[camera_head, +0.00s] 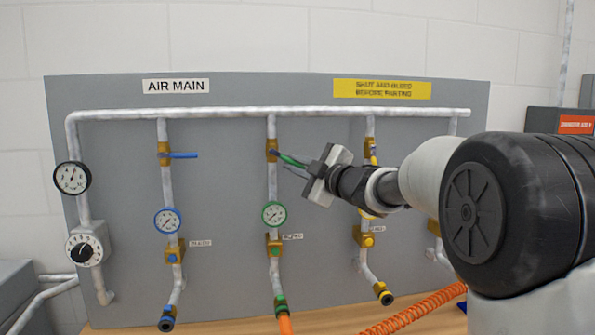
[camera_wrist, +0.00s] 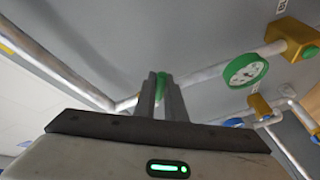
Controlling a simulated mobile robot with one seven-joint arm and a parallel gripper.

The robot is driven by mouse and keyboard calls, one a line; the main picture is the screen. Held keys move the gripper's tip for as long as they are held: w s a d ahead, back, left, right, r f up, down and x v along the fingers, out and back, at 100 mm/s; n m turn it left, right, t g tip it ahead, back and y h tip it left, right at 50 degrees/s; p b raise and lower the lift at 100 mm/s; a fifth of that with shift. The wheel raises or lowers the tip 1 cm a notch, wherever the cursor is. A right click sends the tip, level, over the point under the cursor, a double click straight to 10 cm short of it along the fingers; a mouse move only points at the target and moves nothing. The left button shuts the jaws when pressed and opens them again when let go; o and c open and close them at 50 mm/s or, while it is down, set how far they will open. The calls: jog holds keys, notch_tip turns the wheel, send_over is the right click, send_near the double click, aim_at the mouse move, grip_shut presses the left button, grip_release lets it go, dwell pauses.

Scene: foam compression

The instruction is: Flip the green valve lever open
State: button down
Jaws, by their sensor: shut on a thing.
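The green valve lever (camera_head: 291,160) sticks out to the right, slanting a little down, from a brass valve (camera_head: 272,150) on the second drop pipe. My gripper (camera_head: 296,168) reaches in from the right with its fingers at the lever's outer end. In the wrist view, my gripper (camera_wrist: 163,90) has its two fingers close together, with the green lever (camera_wrist: 161,84) between them. The lever's tip is hidden by the fingers.
A blue lever (camera_head: 184,155) sticks out level on the left drop pipe. A green-rimmed gauge (camera_head: 274,215) sits below the green valve. A yellow-marked pipe (camera_head: 370,150) stands close behind my arm. An orange coiled hose (camera_head: 415,312) lies on the wooden bench (camera_head: 230,325).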

jog(key=s+a+f+m+t+h+b, duration=0.1)
jog(key=a+m+t+b, duration=0.4)
jog(key=m+b, duration=0.9)
jog(key=shift+f+t+h+b, duration=0.4)
jog(key=shift+f+h+b, duration=0.1)
jog(key=shift+f+b, duration=0.65)
jog(key=shift+a+m, duration=0.15)
jog(key=shift+m, duration=0.15)
jog(key=c, duration=1.8)
grip_release()
jog(key=shift+r, duration=0.1)
jog(key=shift+s, duration=0.15)
